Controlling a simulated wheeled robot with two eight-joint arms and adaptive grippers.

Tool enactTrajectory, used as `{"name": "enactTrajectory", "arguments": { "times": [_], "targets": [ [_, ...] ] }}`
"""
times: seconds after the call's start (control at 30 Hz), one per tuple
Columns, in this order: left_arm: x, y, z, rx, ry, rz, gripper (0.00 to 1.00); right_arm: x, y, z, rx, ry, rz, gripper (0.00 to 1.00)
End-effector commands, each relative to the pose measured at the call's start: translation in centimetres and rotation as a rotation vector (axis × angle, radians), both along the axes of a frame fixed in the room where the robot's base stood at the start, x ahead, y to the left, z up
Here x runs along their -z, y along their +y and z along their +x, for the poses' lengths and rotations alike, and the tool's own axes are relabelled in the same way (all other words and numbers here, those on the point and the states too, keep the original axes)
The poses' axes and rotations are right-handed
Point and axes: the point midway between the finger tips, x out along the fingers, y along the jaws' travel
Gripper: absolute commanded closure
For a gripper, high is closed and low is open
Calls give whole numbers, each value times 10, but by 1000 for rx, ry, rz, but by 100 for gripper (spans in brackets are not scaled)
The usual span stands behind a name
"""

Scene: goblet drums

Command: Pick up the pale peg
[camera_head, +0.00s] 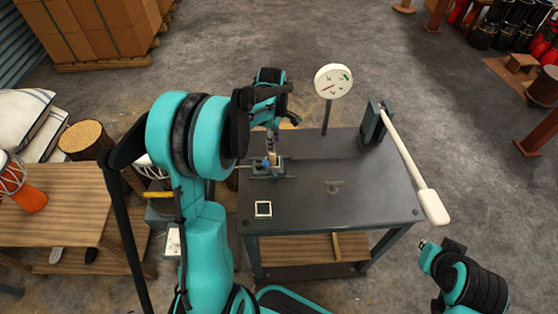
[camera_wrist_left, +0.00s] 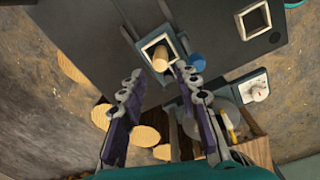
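The pale peg (camera_wrist_left: 160,58) is in the left wrist view, standing in a square pale-rimmed fixture (camera_wrist_left: 180,45) on the dark table. A small blue knob (camera_wrist_left: 197,62) is beside it. My left gripper (camera_wrist_left: 158,72) is open, its two fingers apart, with the peg showing between and just beyond the fingertips. No contact between fingers and peg is visible. In the head view my left gripper (camera_head: 272,138) hangs over the fixture (camera_head: 268,175) at the table's left side and hides part of it.
The dark table (camera_head: 350,195) carries an empty white square frame (camera_head: 263,208), a round dial (camera_head: 333,81) on a post, and a long pale-handled lever (camera_head: 410,165) at the right. A wooden bench (camera_head: 60,205) with a drum stands left. The table's middle is mostly clear.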

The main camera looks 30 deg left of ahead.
Motion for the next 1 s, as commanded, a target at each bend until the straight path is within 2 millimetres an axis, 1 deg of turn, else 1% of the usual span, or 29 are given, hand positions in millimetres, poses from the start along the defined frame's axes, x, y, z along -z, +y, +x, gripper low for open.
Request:
{"name": "enactTrajectory", "arguments": {
  "times": [0.03,0.17,0.33,0.53,0.73,0.83,1.0],
  "targets": [
    [6,4,3,-35,12,-5,68,0,0,0,0,0,0,100],
    [16,9,5,-84,27,-9,68,1,0,0,0,0,0,100],
    [36,9,5,-90,29,-9,68,8,0,0,0,0,0,100],
    [54,10,3,-88,28,-9,68,17,0,0,0,0,0,100],
    [86,12,2,-87,28,-9,68,32,0,0,0,0,0,100],
    [93,11,1,-86,27,-9,68,34,0,0,0,0,0,100],
    [91,11,1,-86,27,-9,68,33,0,0,0,0,0,100]
  ]
}}
